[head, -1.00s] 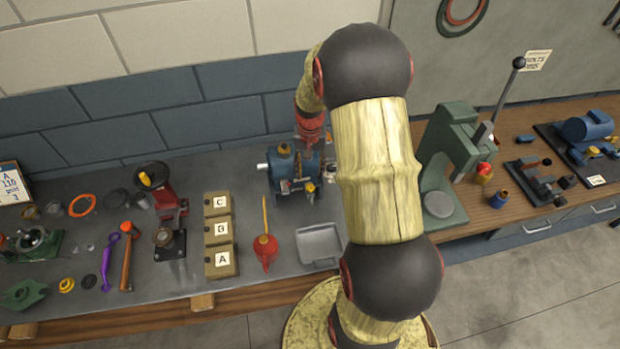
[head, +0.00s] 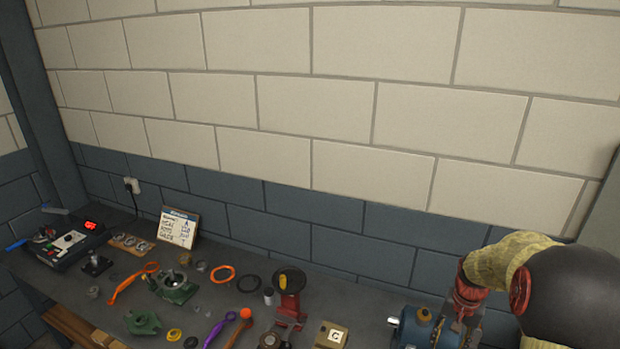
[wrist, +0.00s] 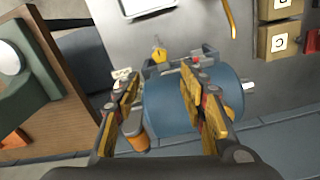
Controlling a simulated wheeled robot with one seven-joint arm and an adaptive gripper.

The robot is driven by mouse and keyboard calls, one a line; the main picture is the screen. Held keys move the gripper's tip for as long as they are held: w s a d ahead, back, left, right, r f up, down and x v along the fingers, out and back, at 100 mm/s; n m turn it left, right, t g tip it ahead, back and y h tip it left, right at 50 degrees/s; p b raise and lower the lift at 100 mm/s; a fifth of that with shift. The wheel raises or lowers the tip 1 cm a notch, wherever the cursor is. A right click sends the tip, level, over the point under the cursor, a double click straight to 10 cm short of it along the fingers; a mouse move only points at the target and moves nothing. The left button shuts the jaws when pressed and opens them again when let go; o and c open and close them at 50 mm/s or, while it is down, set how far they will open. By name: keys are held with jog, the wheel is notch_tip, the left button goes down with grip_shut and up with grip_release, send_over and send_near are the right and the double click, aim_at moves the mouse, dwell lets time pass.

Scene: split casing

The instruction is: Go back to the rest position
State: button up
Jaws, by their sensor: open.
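My gripper (wrist: 157,85) is open, with its two fingers spread apart in the wrist view. The blue cylindrical machine (wrist: 165,108) shows behind and between the fingers; I see nothing gripped, and cannot tell how far it is from the fingertips. In the head view, the blue machine (head: 408,328) is at the bottom edge, partly cut off. My red wrist and pale arm stand beside and partly in front of it at the lower right. The fingers are not clear in the head view.
The grey bench (head: 345,297) runs along the wall. On it are lettered boxes (head: 331,335), a red stand (head: 289,300), a green fixture (head: 174,287), an orange ring (head: 222,273) and a sign board (head: 178,227). In the wrist view, a wooden-edged bench (wrist: 62,75) with a green press is at left.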

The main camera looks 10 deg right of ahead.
jog(key=s+a+r+n+t+b, duration=0.2)
jog(key=s+a+b, duration=0.3)
jog(key=a, duration=0.4)
jog(key=s+a+r+n+t+b, duration=0.1)
jog(key=s+a+n+b, duration=0.3)
jog(key=a, duration=0.5)
jog(key=s+a+r+n+t+b, duration=0.2)
jog(key=s+a+r+b, duration=0.1)
jog(key=s+a+b, duration=0.4)
jog(key=shift+a+r+n+t+b, duration=0.3)
jog(key=shift+a+n+b, duration=0.1)
jog(key=shift+a, duration=0.8)
jog(key=shift+c, duration=0.6)
